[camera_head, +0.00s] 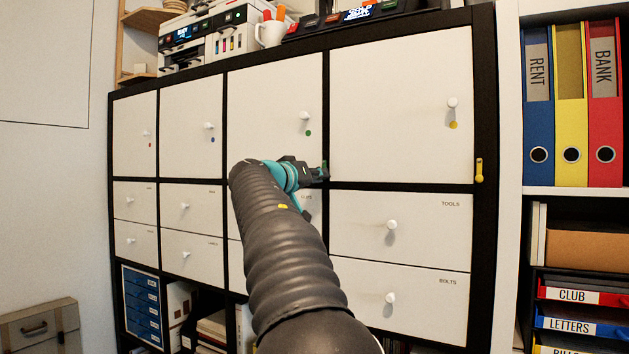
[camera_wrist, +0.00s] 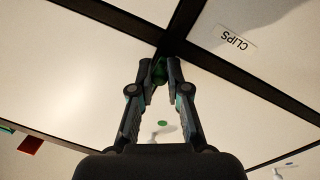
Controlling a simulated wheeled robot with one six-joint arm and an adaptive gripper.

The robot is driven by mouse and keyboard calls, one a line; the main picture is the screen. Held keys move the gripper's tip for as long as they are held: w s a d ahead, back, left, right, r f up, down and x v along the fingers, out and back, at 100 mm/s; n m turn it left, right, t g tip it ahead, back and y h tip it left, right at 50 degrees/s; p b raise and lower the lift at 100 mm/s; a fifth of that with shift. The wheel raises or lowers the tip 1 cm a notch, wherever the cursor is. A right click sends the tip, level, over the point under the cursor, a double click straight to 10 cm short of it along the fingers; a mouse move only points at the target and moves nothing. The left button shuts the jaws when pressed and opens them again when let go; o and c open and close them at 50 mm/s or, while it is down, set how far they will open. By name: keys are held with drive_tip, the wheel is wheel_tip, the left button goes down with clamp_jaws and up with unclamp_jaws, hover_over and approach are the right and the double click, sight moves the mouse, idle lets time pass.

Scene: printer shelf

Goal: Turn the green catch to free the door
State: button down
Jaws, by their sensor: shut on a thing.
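The green catch (camera_head: 324,166) sits on the black frame at the lower right corner of a white door (camera_head: 270,100). That door has a white knob (camera_head: 305,115) and a green dot (camera_head: 308,133), and it looks closed. My gripper (camera_head: 321,174) reaches the catch from the left. In the wrist view my gripper (camera_wrist: 160,68) has its two fingers closed in on the green catch (camera_wrist: 159,72), one on each side. The fingers hide part of the catch, so its exact angle is hard to tell. The green dot (camera_wrist: 162,124) shows below, between the fingers.
A yellow catch (camera_head: 479,171) is on the right frame post, beside the door with a yellow dot (camera_head: 453,125). Drawers with white knobs, such as the TOOLS drawer (camera_head: 420,245), lie below. Printers and a white mug (camera_head: 270,34) stand on top. Binders (camera_head: 571,110) fill the right shelf.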

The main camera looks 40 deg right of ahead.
drive_tip(key=shift+s+d, duration=0.1)
drive_tip(key=shift+d, duration=0.05)
drive_tip(key=c, duration=1.4)
unclamp_jaws()
drive_tip(key=shift+c, duration=0.2)
drive_tip(key=o, duration=0.3)
drive_tip(key=shift+d, duration=0.2)
drive_tip(key=shift+a, duration=0.2)
drive_tip(key=v, duration=1.2)
drive_tip(key=shift+d+f, duration=0.1)
